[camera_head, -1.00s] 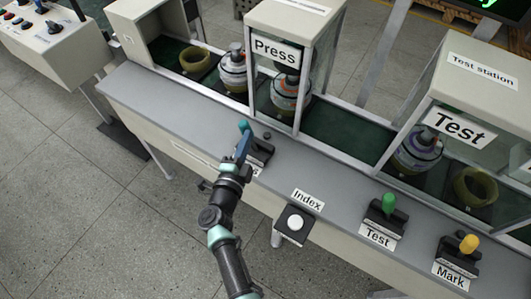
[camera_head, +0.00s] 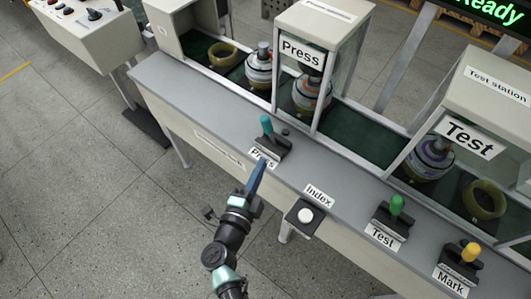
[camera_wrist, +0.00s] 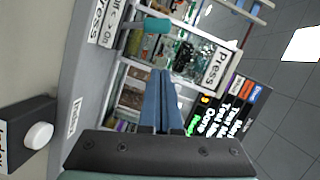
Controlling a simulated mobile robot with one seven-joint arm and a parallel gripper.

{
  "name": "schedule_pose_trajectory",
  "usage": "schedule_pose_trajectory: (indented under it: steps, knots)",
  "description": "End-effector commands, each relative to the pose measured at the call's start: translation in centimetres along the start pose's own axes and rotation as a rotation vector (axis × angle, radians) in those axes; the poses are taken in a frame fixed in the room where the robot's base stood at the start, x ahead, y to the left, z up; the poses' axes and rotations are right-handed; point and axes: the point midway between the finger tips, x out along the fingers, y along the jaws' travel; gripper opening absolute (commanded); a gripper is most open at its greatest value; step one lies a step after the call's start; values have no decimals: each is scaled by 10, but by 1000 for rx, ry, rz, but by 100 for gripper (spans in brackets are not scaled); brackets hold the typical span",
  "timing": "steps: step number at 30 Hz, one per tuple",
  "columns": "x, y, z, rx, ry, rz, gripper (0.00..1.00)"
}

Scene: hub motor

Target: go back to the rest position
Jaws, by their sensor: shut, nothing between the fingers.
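My gripper (camera_head: 257,178) is shut and empty. In the head view its blue fingers point up toward the Press lever's label at the front edge of the grey bench. The Press lever (camera_head: 266,124) has a teal handle and stands upright on a black base, just beyond the fingertips, apart from them. In the wrist view the blue fingers (camera_wrist: 161,75) lie together, and the teal handle (camera_wrist: 157,25) shows just beyond their tips.
The grey bench (camera_head: 205,110) also carries the white Index button (camera_head: 305,215), green Test lever (camera_head: 396,205) and yellow Mark lever (camera_head: 470,252). Behind stand the Press housing (camera_head: 318,25) and Test station (camera_head: 495,85). Open floor (camera_head: 80,180) lies at the left.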

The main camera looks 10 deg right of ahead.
Motion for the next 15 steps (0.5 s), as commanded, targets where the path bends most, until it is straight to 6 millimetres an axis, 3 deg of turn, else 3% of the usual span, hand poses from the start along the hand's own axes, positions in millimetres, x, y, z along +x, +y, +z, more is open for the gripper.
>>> schedule_pose_trajectory:
  steps: [4, 15]
  knots:
    - [-8, 0, 0, 0, -1, 1, 0]
    - [-9, 0, 0, 0, 0, 0, 0]
